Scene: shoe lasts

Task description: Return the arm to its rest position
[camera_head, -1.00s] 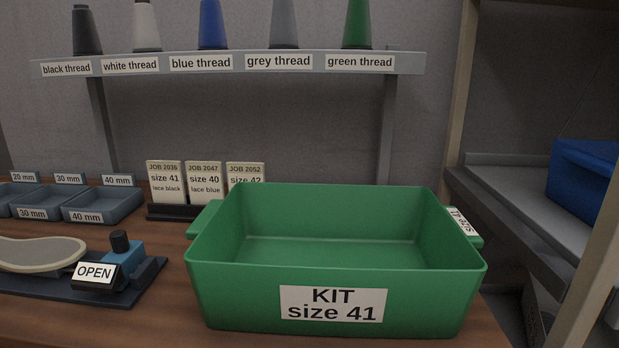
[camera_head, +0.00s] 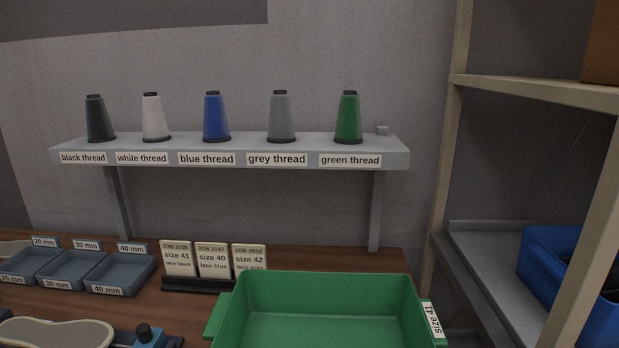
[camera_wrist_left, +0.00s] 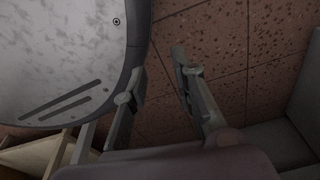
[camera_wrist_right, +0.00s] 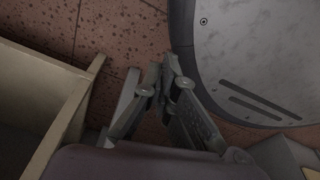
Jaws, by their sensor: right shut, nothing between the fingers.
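My left gripper (camera_wrist_left: 158,75) shows in the left wrist view with its two fingers spread apart and nothing between them, above a speckled reddish floor. My right gripper (camera_wrist_right: 165,75) shows in the right wrist view with its fingertips together and nothing held, also above the floor. Neither gripper shows in the head view. In the head view a green kit bin (camera_head: 325,281) stands on the wooden table (camera_head: 180,312), its front cut off by the lower frame edge; its visible inside looks empty.
A thread shelf (camera_head: 230,150) with several spools is at the back. Small blue-grey trays (camera_head: 120,289), job cards (camera_head: 212,260) and a shoe last (camera_head: 50,333) are on the table. A rack (camera_head: 450,160) with a blue bin (camera_head: 560,245) stands at right. A wooden frame (camera_wrist_right: 50,90) is near my right gripper.

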